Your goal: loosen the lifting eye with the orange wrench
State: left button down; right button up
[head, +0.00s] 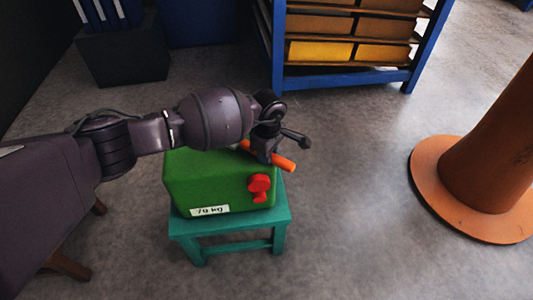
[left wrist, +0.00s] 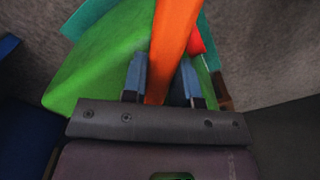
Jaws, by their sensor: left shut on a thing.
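The orange wrench (head: 283,162) lies across the back right of the top of a green casting (head: 210,185) in the head view. My left gripper (head: 268,150) is over the casting and shut on the wrench. In the left wrist view the wrench (left wrist: 171,45) runs up between the two blue-grey fingers (left wrist: 162,82). The lifting eye cannot be made out; my left arm and gripper cover the back of the casting's top. A red fitting (head: 260,187) sits on the casting's front face. My right gripper is out of view.
The casting, labelled "70 kg", rests on a teal stool (head: 286,217). A blue shelf rack (head: 279,50) with brown and yellow bins stands behind. A brown column with a round orange base (head: 424,190) stands at right. The floor between is clear.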

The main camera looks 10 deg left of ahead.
pick_arm(q)
jog(key=shift+w+d+n, duration=0.25)
jog(key=shift+w+n, duration=0.15)
jog(key=shift+w, duration=0.3)
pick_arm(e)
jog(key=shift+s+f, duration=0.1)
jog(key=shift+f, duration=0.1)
pick_arm(q)
jog(key=shift+w+b, duration=0.1)
jog(key=shift+b, duration=0.2)
